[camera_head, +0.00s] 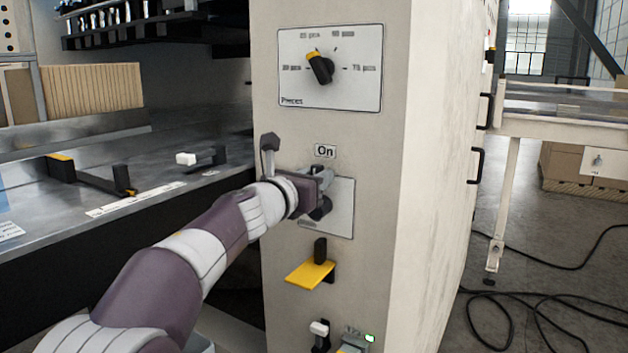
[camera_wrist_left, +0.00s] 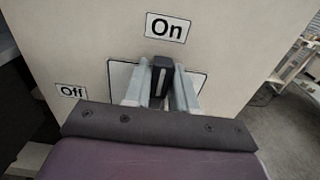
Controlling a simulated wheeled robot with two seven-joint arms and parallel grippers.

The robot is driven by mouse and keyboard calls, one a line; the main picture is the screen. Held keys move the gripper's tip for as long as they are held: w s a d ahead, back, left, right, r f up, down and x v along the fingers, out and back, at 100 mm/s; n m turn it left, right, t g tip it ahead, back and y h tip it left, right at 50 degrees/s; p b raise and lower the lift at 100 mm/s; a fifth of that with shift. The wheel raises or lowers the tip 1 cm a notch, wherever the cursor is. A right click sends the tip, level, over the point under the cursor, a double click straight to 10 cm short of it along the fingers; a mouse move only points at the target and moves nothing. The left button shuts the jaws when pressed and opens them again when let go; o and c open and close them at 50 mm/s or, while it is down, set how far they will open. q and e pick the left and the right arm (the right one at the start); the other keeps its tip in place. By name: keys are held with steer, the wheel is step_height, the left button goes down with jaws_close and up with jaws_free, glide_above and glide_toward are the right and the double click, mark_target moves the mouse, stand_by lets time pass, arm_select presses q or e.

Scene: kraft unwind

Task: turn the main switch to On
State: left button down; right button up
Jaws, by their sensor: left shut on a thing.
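The main switch's black knob (camera_wrist_left: 162,74) stands on a light plate (camera_head: 343,205) on the front of the beige cabinet. In the left wrist view its white mark points up toward the "On" label (camera_wrist_left: 167,28). The "Off" label (camera_wrist_left: 71,91) is at the left. My left gripper (camera_head: 322,190) is at the knob, and its two grey fingers (camera_wrist_left: 160,90) are shut on it, one on each side. In the head view the gripper hides part of the knob and plate. My right gripper is in neither view.
Above is a pieces selector dial (camera_head: 319,67) on a white plate. Below are a yellow lever (camera_head: 310,274) and small controls near the bottom edge. A metal worktable (camera_head: 190,150) is at the left. Black cables (camera_head: 540,295) lie on the floor at the right.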

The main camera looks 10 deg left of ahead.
arm_select(q)
steer(key=c, duration=1)
jaws_free()
steer(key=shift+d, duration=0.1)
steer(key=v, duration=1.2)
steer(key=shift+s+b, duration=0.3)
steer(key=shift+b, duration=0.1)
